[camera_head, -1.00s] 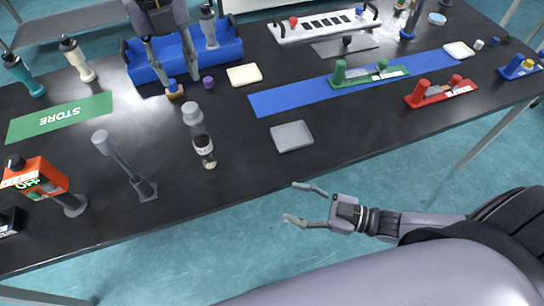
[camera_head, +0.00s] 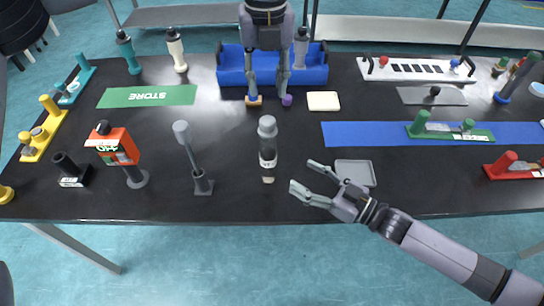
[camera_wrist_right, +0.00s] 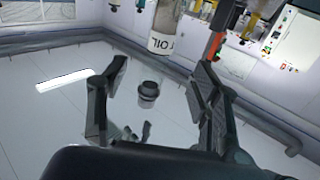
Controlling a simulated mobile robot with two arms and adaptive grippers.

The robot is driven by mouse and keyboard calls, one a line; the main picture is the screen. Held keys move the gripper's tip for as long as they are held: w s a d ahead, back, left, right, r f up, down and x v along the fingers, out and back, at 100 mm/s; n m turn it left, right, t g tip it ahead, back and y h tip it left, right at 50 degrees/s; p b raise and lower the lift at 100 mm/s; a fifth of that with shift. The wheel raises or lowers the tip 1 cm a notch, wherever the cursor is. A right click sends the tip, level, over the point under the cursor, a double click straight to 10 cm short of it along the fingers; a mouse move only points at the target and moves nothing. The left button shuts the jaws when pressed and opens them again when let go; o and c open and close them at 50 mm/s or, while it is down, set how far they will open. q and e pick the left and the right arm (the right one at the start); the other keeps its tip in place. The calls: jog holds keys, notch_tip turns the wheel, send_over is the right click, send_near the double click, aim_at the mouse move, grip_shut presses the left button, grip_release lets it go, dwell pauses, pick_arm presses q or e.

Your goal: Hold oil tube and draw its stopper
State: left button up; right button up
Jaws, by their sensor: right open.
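The oil tube (camera_head: 268,150) stands on the black table near its front edge, clear-bodied with a dark label and a grey top (camera_head: 267,124). Its lettered lower part also shows in the right wrist view (camera_wrist_right: 164,38), the rest cut off above. My right gripper (camera_head: 298,177) is open and empty, just right of the tube and apart from it. A small dark cylinder (camera_wrist_right: 149,92) shows between its fingers (camera_wrist_right: 152,108) in the wrist view; I cannot tell what it is.
A grey tray (camera_head: 355,173) lies beside my right gripper. A grey post (camera_head: 192,155) and a red device (camera_head: 114,146) stand left of the tube. The blue rack (camera_head: 312,76), a purple piece (camera_head: 287,100) and a cream pad (camera_head: 323,101) lie behind. Bare table surrounds the tube.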

aim_at(275, 160)
jog(key=x, duration=1.1)
jog(key=shift+w+a, duration=0.1)
jog(key=shift+a, duration=0.05)
jog(key=shift+c, duration=0.5)
